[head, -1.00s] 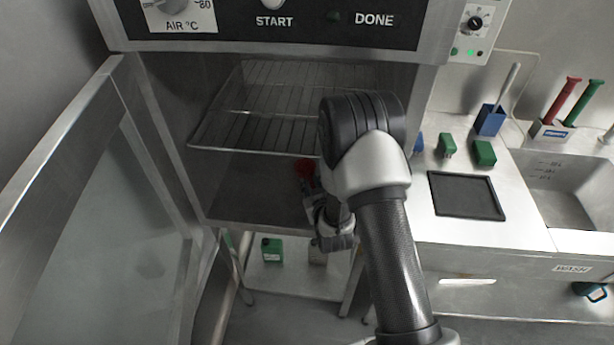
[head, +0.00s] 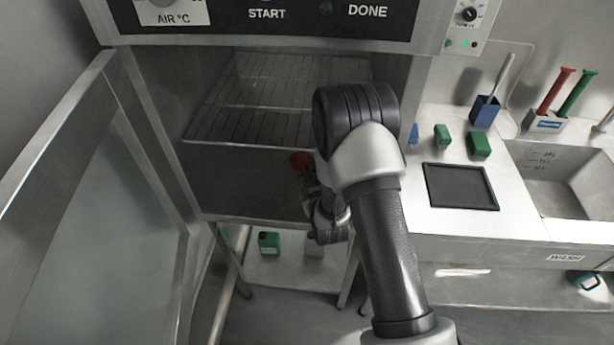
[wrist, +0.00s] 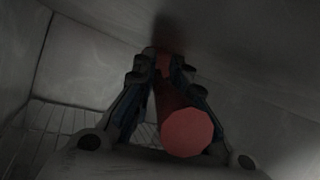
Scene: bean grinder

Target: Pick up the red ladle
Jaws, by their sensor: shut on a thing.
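The red ladle (head: 300,160) shows in the head view as a small red round part inside the open oven, below the wire rack. My gripper (wrist: 163,62) is shut on the ladle in the wrist view, with a finger on each side. The ladle (wrist: 187,132) shows there as a red bar with a round red end closer to the camera. Its far part is dark and hard to make out. In the head view my arm hides much of the gripper (head: 311,188).
The oven's wire rack (head: 270,105) lies above the gripper. The open oven door (head: 120,180) stands at the left. A worktop with a black mat (head: 460,186), green blocks (head: 479,145) and a sink (head: 565,185) is at the right.

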